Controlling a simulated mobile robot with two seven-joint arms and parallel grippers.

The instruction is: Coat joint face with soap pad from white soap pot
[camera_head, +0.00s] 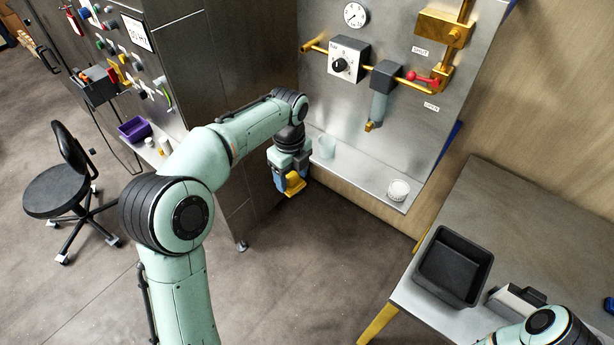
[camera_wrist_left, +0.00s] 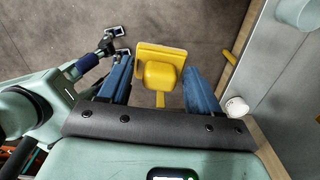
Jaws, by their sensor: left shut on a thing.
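My left gripper (camera_head: 289,178) is shut on a yellow pad (camera_head: 295,185) and holds it in the air, left of and below the panel's metal ledge. In the left wrist view the yellow pad (camera_wrist_left: 161,72), with its narrow stem, sits between the blue fingers. The white soap pot (camera_head: 398,190) stands on the right part of the ledge, apart from the gripper; it also shows in the left wrist view (camera_wrist_left: 237,107). A grey-blue pipe piece (camera_head: 379,105) with a brass lower end (camera_head: 373,126) hangs from the panel above the ledge. Its joint face cannot be made out. My right gripper is not clearly visible.
A translucent cup (camera_head: 325,146) stands on the ledge near the left gripper. The panel carries a gauge (camera_head: 355,14), a control box (camera_head: 347,60) and a red-handled valve (camera_head: 422,78). A black bin (camera_head: 453,266) stands on the table at right. Open floor lies below the left gripper.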

